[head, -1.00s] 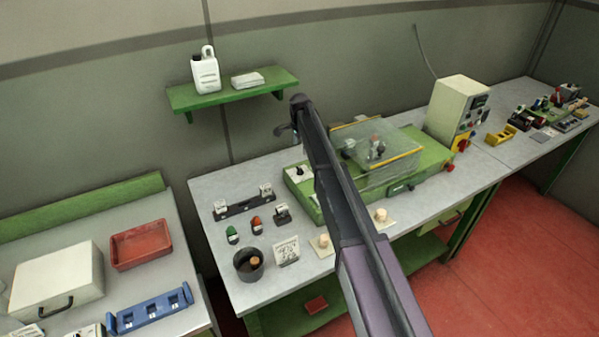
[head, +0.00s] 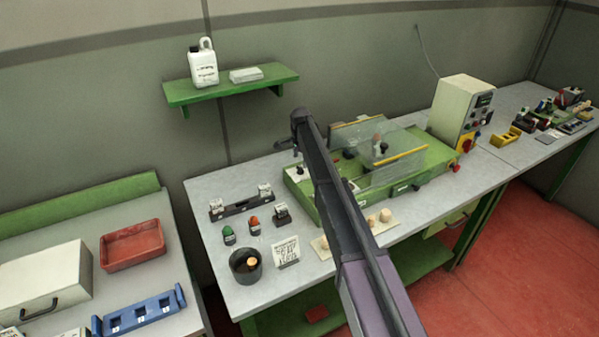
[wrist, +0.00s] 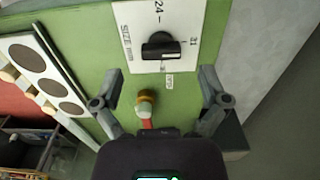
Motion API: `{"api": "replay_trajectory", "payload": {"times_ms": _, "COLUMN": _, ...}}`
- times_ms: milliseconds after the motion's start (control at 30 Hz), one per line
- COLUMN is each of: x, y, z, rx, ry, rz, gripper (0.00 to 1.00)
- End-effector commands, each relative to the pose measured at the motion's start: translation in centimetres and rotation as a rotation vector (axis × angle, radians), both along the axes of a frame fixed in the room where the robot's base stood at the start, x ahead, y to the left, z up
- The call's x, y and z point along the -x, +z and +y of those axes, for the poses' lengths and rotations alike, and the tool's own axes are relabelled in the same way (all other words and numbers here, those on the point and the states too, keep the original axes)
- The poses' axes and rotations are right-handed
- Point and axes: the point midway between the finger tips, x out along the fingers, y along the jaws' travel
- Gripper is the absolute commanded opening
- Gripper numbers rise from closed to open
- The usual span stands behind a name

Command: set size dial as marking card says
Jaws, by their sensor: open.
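The size dial is a black knob (wrist: 160,48) on a white plate (wrist: 200,14) marked 24 at the top, 31 at the right and "SIZE mm" at the left. The knob's grip bar lies across the plate, one end towards 31; I cannot tell which end is the pointer. My gripper (wrist: 160,76) is open, its fingers below and either side of the knob, apart from it. In the head view the dial plate (head: 297,171) sits on the left end of the green machine, partly beside my arm. The marking card (head: 286,251) stands at the bench front; its writing is too small to read.
A clear guard with a yellow edge (head: 402,157) covers part of the machine. A red and yellow fitting (wrist: 146,104) lies below the dial, between my fingers. A dark pot (head: 246,267) stands left of the card. A control box (head: 462,110) stands further right.

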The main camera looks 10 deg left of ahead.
Motion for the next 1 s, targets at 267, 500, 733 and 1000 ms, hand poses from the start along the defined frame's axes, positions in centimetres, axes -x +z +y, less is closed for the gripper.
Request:
{"api": "replay_trajectory", "payload": {"times_ms": 267, "x": 0.0, "y": -2.3, "z": 0.0, "rx": 0.0, "ry": 0.0, "rz": 0.0, "gripper": 0.94}}
{"api": "replay_trajectory", "payload": {"times_ms": 500, "x": 0.0, "y": -3.1, "z": 0.0, "rx": 0.0, "ry": 0.0, "rz": 0.0, "gripper": 0.94}}
{"api": "replay_trajectory", "payload": {"times_ms": 733, "x": 0.0, "y": -3.1, "z": 0.0, "rx": 0.0, "ry": 0.0, "rz": 0.0, "gripper": 0.94}}
{"api": "replay_trajectory", "payload": {"times_ms": 1000, "x": 0.0, "y": -3.1, "z": 0.0, "rx": 0.0, "ry": 0.0, "rz": 0.0, "gripper": 0.68}}
